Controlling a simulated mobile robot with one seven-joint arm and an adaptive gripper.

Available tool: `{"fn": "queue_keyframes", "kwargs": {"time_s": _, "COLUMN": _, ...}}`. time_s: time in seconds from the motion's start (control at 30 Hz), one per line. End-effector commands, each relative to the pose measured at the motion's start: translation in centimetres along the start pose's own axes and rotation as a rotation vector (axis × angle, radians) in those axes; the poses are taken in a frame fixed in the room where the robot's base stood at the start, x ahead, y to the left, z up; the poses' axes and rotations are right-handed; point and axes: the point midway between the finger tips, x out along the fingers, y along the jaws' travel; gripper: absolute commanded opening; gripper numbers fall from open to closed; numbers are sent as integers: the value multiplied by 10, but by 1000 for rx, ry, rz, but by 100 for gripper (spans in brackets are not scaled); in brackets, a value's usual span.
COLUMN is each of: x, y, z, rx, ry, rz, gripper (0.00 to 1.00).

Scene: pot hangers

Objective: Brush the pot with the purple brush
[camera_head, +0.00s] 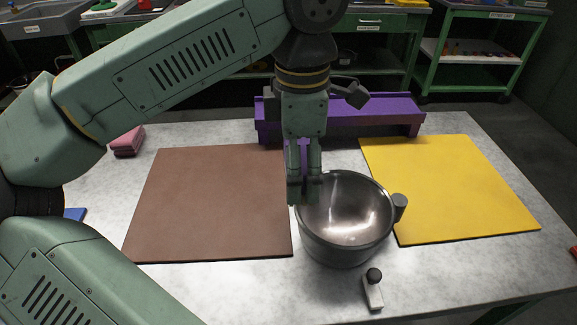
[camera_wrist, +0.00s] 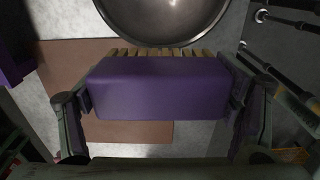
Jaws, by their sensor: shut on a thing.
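The pot (camera_head: 347,215) is a round steel bowl with a stub handle on its right side. It stands upright on the table between the brown and yellow mats. My gripper (camera_head: 304,192) points down at the pot's left rim. In the wrist view, my gripper's fingers are shut on both ends of the purple brush (camera_wrist: 158,88). Its pale bristles (camera_wrist: 155,53) face the pot's rim (camera_wrist: 165,42). I cannot tell whether they touch it. In the head view, the fingers hide most of the brush.
A brown mat (camera_head: 210,205) lies left and a yellow mat (camera_head: 455,190) right. A long purple rack (camera_head: 375,112) stands behind. A small grey piece with a black knob (camera_head: 373,287) lies in front of the pot. Pink sponges (camera_head: 127,142) sit at the left.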

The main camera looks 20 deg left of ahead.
Motion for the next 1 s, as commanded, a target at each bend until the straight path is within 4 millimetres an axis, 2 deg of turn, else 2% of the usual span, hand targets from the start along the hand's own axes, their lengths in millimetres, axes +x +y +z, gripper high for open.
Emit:
{"fn": "queue_keyframes", "kwargs": {"time_s": 0.03, "x": -8, "y": 0, "z": 3, "rx": 2, "ry": 0, "rz": 1, "gripper": 47}}
{"fn": "queue_keyframes", "kwargs": {"time_s": 0.2, "x": -19, "y": -2, "z": 10, "rx": 6, "ry": 0, "rz": 1, "gripper": 47}}
{"fn": "queue_keyframes", "kwargs": {"time_s": 0.67, "x": -22, "y": -2, "z": 11, "rx": 5, "ry": 0, "rz": 1, "gripper": 47}}
{"fn": "queue_keyframes", "kwargs": {"time_s": 1.0, "x": -48, "y": -2, "z": 11, "rx": 5, "ry": 0, "rz": 1, "gripper": 47}}
